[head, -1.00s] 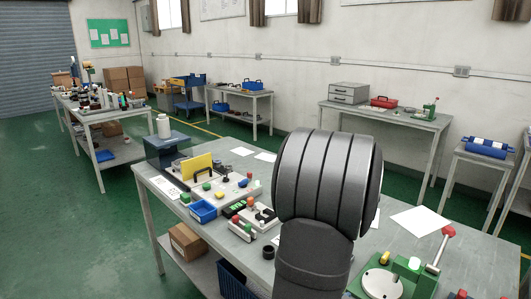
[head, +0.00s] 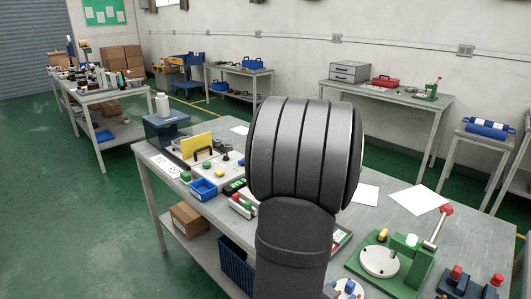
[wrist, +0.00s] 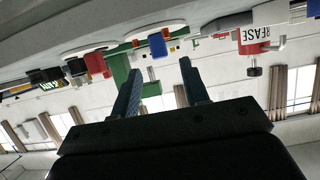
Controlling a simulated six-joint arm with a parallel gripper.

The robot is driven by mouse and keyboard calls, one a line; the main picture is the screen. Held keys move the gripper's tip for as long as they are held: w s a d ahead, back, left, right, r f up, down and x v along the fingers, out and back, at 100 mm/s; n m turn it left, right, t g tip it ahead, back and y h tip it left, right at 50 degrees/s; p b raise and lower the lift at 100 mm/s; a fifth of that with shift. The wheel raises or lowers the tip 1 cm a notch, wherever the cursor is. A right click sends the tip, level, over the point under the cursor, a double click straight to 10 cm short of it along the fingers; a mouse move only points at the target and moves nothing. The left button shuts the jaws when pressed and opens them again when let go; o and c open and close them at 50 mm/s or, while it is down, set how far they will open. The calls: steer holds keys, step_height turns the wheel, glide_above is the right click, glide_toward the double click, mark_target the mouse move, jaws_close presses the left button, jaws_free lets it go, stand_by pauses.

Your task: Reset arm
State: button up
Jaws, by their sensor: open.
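My gripper (wrist: 162,92) shows in the wrist view with its two fingers apart and nothing between them. That view is upside down, with the bench and its parts along the top and the far wall below. In the head view my dark grey arm stands in front of the workbench (head: 420,225) and hides its middle; the gripper itself does not show there. A green fixture (head: 392,262) with a round white plate and a red-knobbed lever stands on the bench to the right of my arm.
Left of my arm the bench holds a blue bin (head: 203,189), a yellow plate (head: 197,145) and several small parts. White papers (head: 418,200) lie on its right part. A dark block with red knobs (head: 466,284) sits at the front right. Other tables line the wall.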

mark_target(349, 287)
steer(key=x, duration=0.7)
steer(key=shift+f, duration=0.25)
steer(key=shift+r, duration=2.15)
steer(key=shift+s+d+r, duration=0.1)
steer(key=shift+s+r, duration=0.15)
steer(key=shift+r, duration=0.05)
steer(key=s+d+r, duration=0.5)
steer(key=s+r, duration=0.1)
steer(key=s, duration=0.3)
steer(key=shift+w+a+f, duration=0.4)
steer(key=shift+w+f, duration=0.1)
steer(key=shift+w, duration=0.15)
steer(key=shift+w+a+f, duration=0.35)
steer(key=shift+w+f, duration=0.1)
steer(key=shift+w, duration=0.2)
steer(key=shift+w+a+f, duration=0.4)
steer(key=shift+w+f, duration=0.1)
steer(key=shift+w, duration=0.15)
